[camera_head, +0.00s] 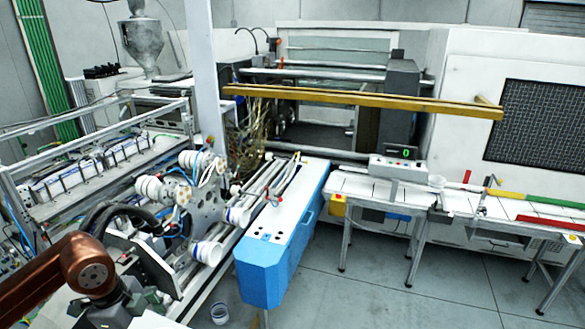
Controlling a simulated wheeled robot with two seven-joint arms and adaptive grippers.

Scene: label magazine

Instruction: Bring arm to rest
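My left arm (42,290) is copper-brown and comes in at the lower left. Its rounded joint (92,268) is over the near end of the label machine. Dark parts (132,298) just below and right of that joint look like my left gripper. They blend with the machine behind them, so I cannot tell whether the fingers are open or holding anything. My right arm and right gripper do not show.
The label machine (205,220) with white cups on its round heads is close to the arm. A blue-sided cabinet (275,260) stands right of it. Conveyor tables (345,186) stand at right. Grey floor (385,295) is clear in front.

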